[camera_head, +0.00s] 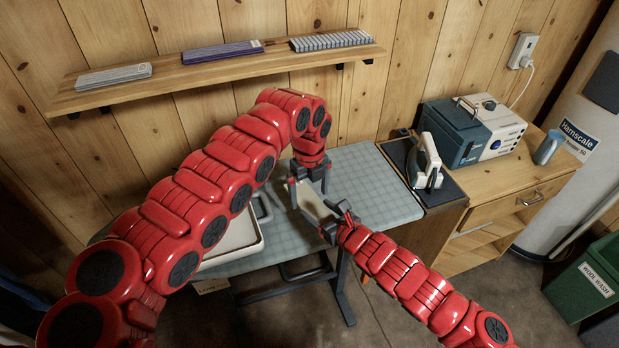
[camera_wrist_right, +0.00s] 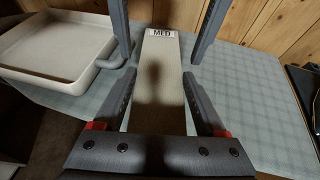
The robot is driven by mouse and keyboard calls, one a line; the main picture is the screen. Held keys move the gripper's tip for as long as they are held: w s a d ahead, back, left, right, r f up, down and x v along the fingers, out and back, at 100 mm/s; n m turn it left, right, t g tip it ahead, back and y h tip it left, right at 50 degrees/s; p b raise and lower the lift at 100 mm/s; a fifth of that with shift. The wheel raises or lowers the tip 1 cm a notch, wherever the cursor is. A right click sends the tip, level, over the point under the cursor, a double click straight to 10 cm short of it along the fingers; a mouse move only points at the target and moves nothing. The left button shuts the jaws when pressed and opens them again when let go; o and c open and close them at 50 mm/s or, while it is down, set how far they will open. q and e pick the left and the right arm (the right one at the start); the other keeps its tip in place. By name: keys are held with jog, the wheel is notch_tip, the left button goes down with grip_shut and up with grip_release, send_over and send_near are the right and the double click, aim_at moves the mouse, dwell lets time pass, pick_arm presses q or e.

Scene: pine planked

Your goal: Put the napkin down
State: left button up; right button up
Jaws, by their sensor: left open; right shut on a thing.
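A flat cream strip (camera_head: 315,204) spans the space between my two grippers over the grid-marked table. In the right wrist view the strip (camera_wrist_right: 160,95) has a white tag reading MED at its far end. My right gripper (camera_head: 332,224) is shut on the strip's near end. My left gripper (camera_head: 310,186) is open, pointing down, with its fingers on either side of the far end. I cannot tell whether this strip is the napkin; no other cloth is clearly visible. Whether the strip touches the table is unclear.
A cream tray (camera_head: 240,240) with raised rims stands left on the table (camera_head: 362,180), partly behind my left arm. An iron (camera_head: 427,160) stands on a dark pad at right, beside a blue-and-white machine (camera_head: 470,130). A shelf (camera_head: 215,68) runs along the wall. The table's right part is clear.

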pick_arm(q)
jog(key=shift+f, duration=1.1)
jog(key=c, duration=1.2)
jog(key=shift+c, duration=0.5)
pick_arm(e)
jog(key=o, duration=1.3)
